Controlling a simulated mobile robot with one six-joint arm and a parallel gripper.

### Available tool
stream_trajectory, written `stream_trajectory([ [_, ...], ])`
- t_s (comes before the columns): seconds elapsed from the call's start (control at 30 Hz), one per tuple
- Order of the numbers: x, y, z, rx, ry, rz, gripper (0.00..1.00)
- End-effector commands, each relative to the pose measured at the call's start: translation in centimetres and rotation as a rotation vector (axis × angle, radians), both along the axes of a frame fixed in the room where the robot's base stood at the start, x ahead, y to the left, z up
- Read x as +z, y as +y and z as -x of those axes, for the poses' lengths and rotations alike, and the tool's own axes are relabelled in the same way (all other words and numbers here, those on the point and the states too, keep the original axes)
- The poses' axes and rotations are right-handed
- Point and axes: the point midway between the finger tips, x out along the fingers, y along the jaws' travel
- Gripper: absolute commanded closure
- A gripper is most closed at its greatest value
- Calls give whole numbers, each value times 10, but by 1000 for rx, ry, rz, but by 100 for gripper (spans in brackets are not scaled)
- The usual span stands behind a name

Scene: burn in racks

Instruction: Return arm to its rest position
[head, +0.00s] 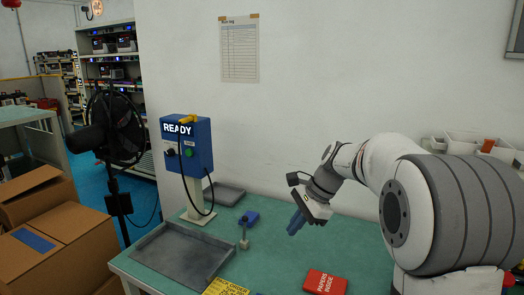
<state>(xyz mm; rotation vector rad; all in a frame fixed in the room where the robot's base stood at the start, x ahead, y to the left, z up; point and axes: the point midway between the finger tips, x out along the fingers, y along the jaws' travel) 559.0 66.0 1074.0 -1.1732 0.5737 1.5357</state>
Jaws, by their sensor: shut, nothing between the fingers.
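My arm (380,165) reaches in from the right side of the head view, bent over the green table. My gripper (296,222) points down and to the left above the table, with its blue fingers together. Nothing shows between the fingers. The fingertips look a little above the table top, but the exact height is hard to tell.
A blue box reading READY (187,145) stands on a post at the table's back left. A grey tray (180,255), a small blue-topped object (248,218) and a red packet (325,282) lie on the table. A fan (112,130) and cardboard boxes (45,240) stand left.

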Motion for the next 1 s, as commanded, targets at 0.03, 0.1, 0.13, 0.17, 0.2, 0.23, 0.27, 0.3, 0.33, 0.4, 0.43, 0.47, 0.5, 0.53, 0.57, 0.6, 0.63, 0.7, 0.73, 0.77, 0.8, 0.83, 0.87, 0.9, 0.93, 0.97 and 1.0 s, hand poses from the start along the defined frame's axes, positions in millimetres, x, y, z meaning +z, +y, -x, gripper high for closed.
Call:
stream_trajectory([
  [0.03, 4, -3, 23, 69, -45, 43, 100],
  [0.1, 4, -10, 51, 180, -106, 108, 100],
  [0.13, 3, -13, 64, 228, -130, 137, 100],
  [0.17, 3, -16, 77, 278, -155, 166, 100],
  [0.2, 2, -21, 93, 345, -186, 203, 100],
  [0.23, 0, -24, 106, 395, -209, 231, 100],
  [0.27, -2, -27, 118, 447, -230, 257, 100],
  [0.3, -5, -31, 134, 518, -258, 296, 100],
  [0.33, -7, -34, 147, 573, -277, 322, 100],
  [0.4, -14, -42, 174, 697, -320, 385, 100],
  [0.43, -18, -45, 185, 748, -335, 410, 100],
  [0.47, -21, -48, 196, 799, -349, 433, 100],
  [0.5, -26, -52, 208, 861, -366, 463, 100],
  [0.53, -29, -54, 217, 905, -376, 483, 100],
  [0.57, -33, -56, 224, 945, -386, 500, 100],
  [0.6, -37, -59, 233, 993, -397, 522, 100],
  [0.63, -39, -61, 239, 1023, -403, 534, 100],
  [0.7, -44, -64, 248, 1079, -414, 558, 100],
  [0.73, -46, -65, 251, 1096, -418, 565, 100],
  [0.77, -47, -66, 253, 1109, -420, 571, 100],
  [0.8, -48, -67, 255, 1122, -421, 575, 100],
  [0.83, -49, -67, 256, 1127, -421, 578, 100],
  [0.87, -49, -67, 256, 1131, -422, 578, 100],
  [0.9, -49, -67, 257, 1133, -422, 579, 100],
  [0.93, -49, -67, 256, 1133, -422, 579, 100],
  [0.97, -49, -67, 256, 1132, -422, 578, 100],
  [1.0, -49, -67, 256, 1131, -422, 578, 100],
])
